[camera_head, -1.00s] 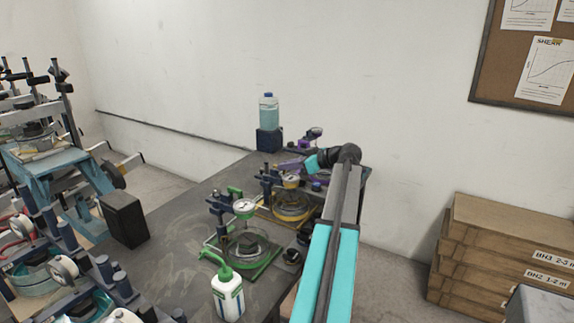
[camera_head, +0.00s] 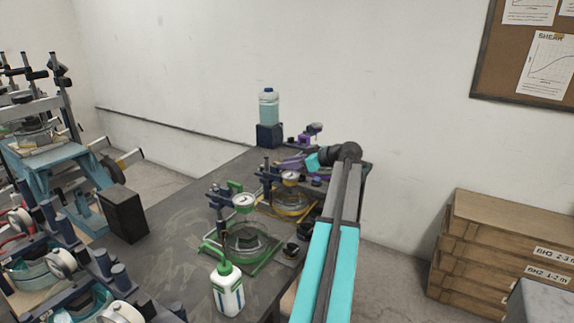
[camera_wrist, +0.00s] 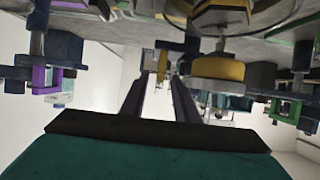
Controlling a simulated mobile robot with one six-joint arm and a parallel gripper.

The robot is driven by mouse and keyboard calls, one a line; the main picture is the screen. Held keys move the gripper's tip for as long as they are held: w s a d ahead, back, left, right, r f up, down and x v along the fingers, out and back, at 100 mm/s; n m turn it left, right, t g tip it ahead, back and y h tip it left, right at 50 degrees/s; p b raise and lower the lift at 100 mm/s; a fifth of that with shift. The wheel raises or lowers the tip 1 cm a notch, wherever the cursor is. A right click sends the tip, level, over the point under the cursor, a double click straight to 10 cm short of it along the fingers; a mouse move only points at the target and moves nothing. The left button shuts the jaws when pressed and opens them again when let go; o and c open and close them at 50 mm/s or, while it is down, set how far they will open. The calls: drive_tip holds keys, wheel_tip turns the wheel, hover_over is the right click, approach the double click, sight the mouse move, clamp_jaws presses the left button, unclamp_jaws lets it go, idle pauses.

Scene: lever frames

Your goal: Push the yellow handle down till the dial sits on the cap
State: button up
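The yellow unit, with its yellow-rimmed dial (camera_head: 290,177) and yellow ring base (camera_head: 293,207), stands on the dark table behind the green one. In the wrist view the scene is upside down. There the yellow dial housing (camera_wrist: 218,69) is right of centre, apart from the yellow cap area (camera_wrist: 222,15). A small yellow piece (camera_wrist: 170,45), perhaps the handle, shows above my fingers. My gripper (camera_wrist: 160,76) has two dark fingers with a gap between them and nothing seen held. I cannot tell whether it touches the yellow piece. In the head view my wrist hides the fingertips.
A green unit (camera_head: 243,203) and a green-white bottle (camera_head: 228,290) stand nearer. A purple unit (camera_head: 303,141) and a blue-capped bottle (camera_head: 269,106) on a dark block are behind. A black box (camera_head: 122,214) is left. Wooden boxes (camera_head: 490,240) are stacked right.

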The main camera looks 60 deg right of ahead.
drive_tip(key=b+v, duration=0.2)
drive_tip(key=v, duration=1.1)
drive_tip(key=shift+s, duration=0.25)
drive_tip(key=shift+s+r, duration=0.1)
drive_tip(key=shift+s, duration=0.05)
